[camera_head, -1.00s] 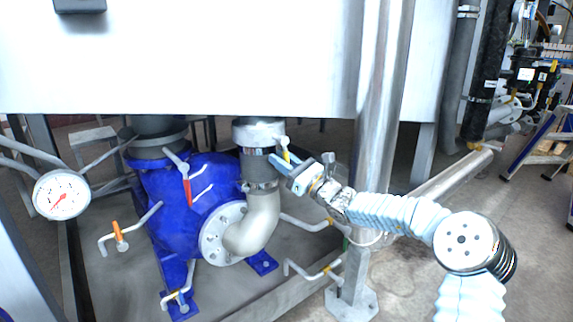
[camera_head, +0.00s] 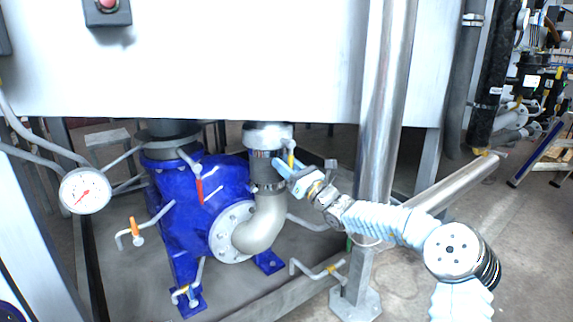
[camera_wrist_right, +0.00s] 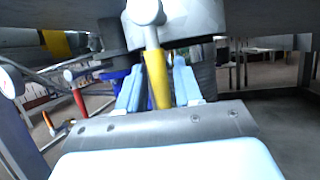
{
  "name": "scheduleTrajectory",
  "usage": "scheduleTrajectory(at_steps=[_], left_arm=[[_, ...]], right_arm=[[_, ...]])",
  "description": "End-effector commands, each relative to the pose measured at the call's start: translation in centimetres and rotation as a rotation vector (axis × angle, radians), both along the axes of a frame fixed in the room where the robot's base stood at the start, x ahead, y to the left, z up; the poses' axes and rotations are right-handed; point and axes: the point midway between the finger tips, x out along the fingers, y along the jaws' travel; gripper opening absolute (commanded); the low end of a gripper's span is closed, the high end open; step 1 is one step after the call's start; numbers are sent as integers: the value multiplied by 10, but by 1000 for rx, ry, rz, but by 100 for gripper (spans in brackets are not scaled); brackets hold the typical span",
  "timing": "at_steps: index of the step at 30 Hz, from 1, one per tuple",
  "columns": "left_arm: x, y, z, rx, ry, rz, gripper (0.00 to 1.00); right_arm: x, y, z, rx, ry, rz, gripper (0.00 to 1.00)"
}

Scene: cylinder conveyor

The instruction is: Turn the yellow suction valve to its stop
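The yellow suction valve handle (camera_head: 291,158) hangs down from the grey pipe fitting above the pump's pale elbow pipe in the head view. In the right wrist view the yellow lever (camera_wrist_right: 158,82) hangs from a pale round pivot and lies between my two light-blue fingers. My right gripper (camera_head: 284,168) reaches it from the right. Its fingers (camera_wrist_right: 158,88) stand apart, with a visible gap on each side of the lever. Whether either finger touches the lever cannot be told. My left gripper is in no view.
The blue pump (camera_head: 185,215) carries a red-handled valve (camera_head: 199,188) and an orange-handled valve (camera_head: 135,228) to the left. A gauge (camera_head: 85,191) stands further left. A steel column (camera_head: 387,100) stands close behind my right arm. A white panel (camera_head: 250,60) hangs above.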

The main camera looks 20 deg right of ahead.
Motion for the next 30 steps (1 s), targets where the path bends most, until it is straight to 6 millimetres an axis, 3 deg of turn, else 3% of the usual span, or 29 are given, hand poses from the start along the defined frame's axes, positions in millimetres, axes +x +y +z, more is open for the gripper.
scheduleTrajectory(at_steps=[10, 14, 24, 30], left_arm=[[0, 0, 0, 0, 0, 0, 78], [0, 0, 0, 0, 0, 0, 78], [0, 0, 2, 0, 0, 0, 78], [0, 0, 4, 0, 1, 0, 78]], right_arm=[[-1, -2, 1, -2, -2, -3, 43], [-10, -8, -4, -4, -1, -4, 43], [-73, -46, -34, -3, 1, -5, 43], [-100, -62, -48, -1, -1, -4, 43]])
